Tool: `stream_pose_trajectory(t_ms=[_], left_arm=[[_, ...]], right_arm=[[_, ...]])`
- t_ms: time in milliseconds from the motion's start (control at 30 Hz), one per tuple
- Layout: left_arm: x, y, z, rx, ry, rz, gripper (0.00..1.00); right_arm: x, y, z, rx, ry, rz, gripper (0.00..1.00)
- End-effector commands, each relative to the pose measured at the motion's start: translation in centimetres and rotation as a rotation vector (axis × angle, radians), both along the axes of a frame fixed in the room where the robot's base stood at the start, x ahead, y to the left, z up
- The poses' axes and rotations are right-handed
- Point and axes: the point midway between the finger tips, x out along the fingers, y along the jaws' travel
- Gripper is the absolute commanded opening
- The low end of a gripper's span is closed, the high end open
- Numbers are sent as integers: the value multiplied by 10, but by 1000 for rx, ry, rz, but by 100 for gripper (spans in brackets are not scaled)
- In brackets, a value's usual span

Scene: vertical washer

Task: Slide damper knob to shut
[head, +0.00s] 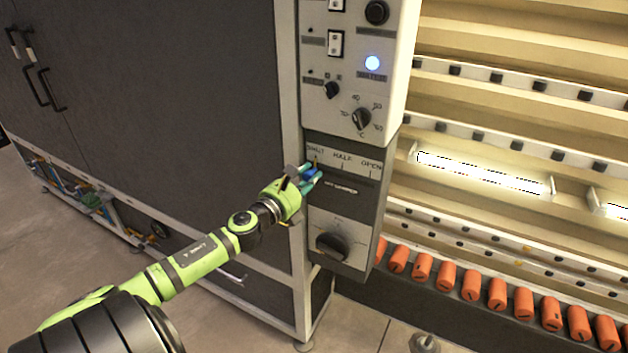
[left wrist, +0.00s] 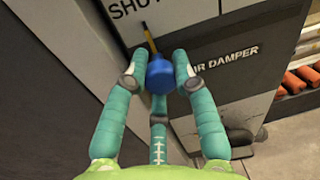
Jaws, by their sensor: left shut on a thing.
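The damper knob (left wrist: 160,74) is blue and round, and carries a yellow-orange pointer (left wrist: 149,36) aimed at the SHUT label. In the head view the knob (head: 313,173) is at the left end of the damper slot, under the SHUT mark (head: 316,149). The HALF and OPEN marks (head: 371,164) lie to its right. My left gripper (head: 309,175) reaches in from the left, its teal fingers closed around the knob. In the left wrist view two fingers flank the knob and a third is below it. The fingers partly hide the knob in the head view. My right gripper is not in view.
The damper panel (head: 330,215) has a dark rotary dial (head: 332,246) below the slot. A dark cabinet side (head: 200,120) stands left; orange cylinders (head: 470,281) line the right.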

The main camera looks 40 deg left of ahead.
Motion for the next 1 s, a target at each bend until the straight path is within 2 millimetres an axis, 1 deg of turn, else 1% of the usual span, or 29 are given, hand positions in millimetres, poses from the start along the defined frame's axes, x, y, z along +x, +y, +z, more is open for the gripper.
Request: stream_pose_trajectory(t_ms=[67,100,133,167,467,633,767,1000], left_arm=[[0,3,0,2,1,9,0],[0,3,0,2,1,9,35],[0,3,0,2,1,9,47],[0,3,0,2,1,9,52],[0,1,0,2,0,5,52],[-8,-1,-1,1,2,4,52],[-25,-2,-2,2,4,4,52],[-69,-8,-2,-1,4,5,52]], right_arm=[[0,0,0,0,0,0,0],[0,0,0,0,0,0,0],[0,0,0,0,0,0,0],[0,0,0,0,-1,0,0],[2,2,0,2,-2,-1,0],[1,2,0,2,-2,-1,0],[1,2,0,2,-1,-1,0],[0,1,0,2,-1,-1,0]])
